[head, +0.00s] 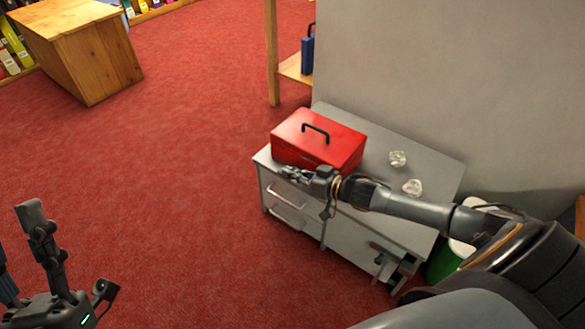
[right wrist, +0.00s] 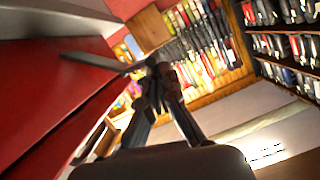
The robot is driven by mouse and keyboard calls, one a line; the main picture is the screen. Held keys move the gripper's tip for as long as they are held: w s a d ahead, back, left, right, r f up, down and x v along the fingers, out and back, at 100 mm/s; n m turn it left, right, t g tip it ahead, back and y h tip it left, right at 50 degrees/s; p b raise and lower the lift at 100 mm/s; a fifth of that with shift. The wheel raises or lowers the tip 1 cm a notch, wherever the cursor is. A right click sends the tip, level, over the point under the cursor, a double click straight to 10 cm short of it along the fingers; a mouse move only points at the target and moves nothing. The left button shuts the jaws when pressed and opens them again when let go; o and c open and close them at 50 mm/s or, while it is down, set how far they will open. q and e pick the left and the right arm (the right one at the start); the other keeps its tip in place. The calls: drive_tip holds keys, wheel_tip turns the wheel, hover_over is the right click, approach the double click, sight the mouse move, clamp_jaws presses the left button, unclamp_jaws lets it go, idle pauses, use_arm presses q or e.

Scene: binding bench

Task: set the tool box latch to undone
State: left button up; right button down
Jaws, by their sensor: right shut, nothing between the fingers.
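The red tool box (head: 340,147) with a black handle stands closed and upright on a grey cabinet. Its red side also fills the left of the right wrist view (right wrist: 40,115). My right gripper (head: 284,172) is shut and empty, close to the front face of the box. In the right wrist view its fingers (right wrist: 155,75) come together beside a flat dark bar (right wrist: 100,63) that sticks out across the red side; this may be the latch, but I cannot tell its state. In the head view the gripper covers that part. My left gripper (head: 72,250) is open and empty, far from the box.
The grey cabinet (head: 385,225) has drawers with handles. Two clear crumpled pieces (head: 398,158) lie right of the box. A grey wall (head: 450,80) stands behind. A green bin (head: 440,265) is at right. Red carpet (head: 190,150) is free at left, before a wooden desk (head: 75,45).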

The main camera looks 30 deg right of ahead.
use_arm(q)
drive_tip(key=w+f+g, duration=0.1)
drive_tip(key=w+f+g+y, duration=0.1)
drive_tip(key=w+f+g, duration=0.1)
drive_tip(key=w, duration=0.1)
drive_tip(key=shift+d+f+p, duration=0.25)
drive_tip(key=shift+f+p, duration=0.05)
drive_tip(key=shift+p, duration=0.1)
use_arm(e)
drive_tip(key=shift+s+a+f, duration=0.2)
drive_tip(key=shift+a+f, duration=0.15)
drive_tip(key=shift+f, duration=0.1)
use_arm(q)
drive_tip(key=shift+w, duration=0.1)
